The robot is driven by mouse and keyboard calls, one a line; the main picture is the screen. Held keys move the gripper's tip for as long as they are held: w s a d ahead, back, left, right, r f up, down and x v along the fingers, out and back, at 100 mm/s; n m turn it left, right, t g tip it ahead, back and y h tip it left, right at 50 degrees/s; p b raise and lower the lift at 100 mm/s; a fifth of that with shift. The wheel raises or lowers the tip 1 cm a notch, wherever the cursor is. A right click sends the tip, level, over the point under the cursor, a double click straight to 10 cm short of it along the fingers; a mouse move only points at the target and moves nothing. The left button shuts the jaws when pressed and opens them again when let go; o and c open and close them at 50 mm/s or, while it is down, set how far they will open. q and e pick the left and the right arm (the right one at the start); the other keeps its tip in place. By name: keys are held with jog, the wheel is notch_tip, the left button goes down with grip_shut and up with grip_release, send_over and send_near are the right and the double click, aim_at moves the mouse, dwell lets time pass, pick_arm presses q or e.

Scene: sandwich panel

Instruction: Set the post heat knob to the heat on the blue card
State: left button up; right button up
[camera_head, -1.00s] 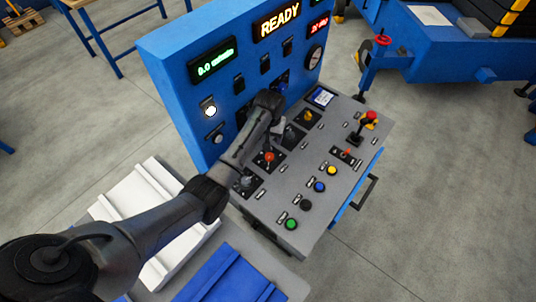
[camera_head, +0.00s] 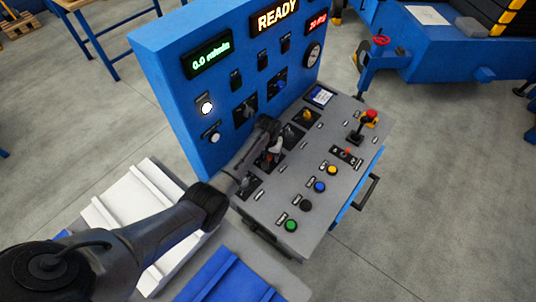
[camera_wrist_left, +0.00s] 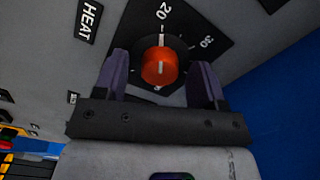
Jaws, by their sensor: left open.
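In the left wrist view, an orange-red knob (camera_wrist_left: 158,67) sits on a dark dial plate with the numbers 20 and 30 showing. Its white mark points up, close to the 20. A label reading HEAT (camera_wrist_left: 89,19) is at the upper left; any further wording is cut off. My left gripper (camera_wrist_left: 160,75) is open, with one finger on each side of the knob; whether they touch it I cannot tell. In the head view my left gripper (camera_head: 271,160) is low over the desk and partly hides this knob.
A yellow knob (camera_head: 308,117) sits behind my gripper, with another dial between. Several coloured buttons, such as the green one (camera_head: 291,225), line the front. A red-topped lever (camera_head: 363,122) stands at right. The blue upright panel (camera_head: 170,70) rises behind, its display reading READY.

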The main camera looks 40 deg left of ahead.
pick_arm(q)
jog(key=c, duration=0.9)
jog(key=shift+r+m+p, duration=0.25)
jog(key=shift+m+p, duration=0.65)
jog(key=shift+p, duration=0.15)
jog(key=m+p, duration=0.2)
jog(key=shift+m, duration=0.3)
jog(key=m+p, duration=0.1)
jog(key=m, duration=0.2)
jog(key=shift+f+m, duration=0.15)
jog(key=shift+m, duration=0.15)
jog(key=m+p, duration=0.1)
jog(key=m, duration=0.2)
jog(key=shift+m, duration=0.3)
jog(key=shift+f, duration=0.1)
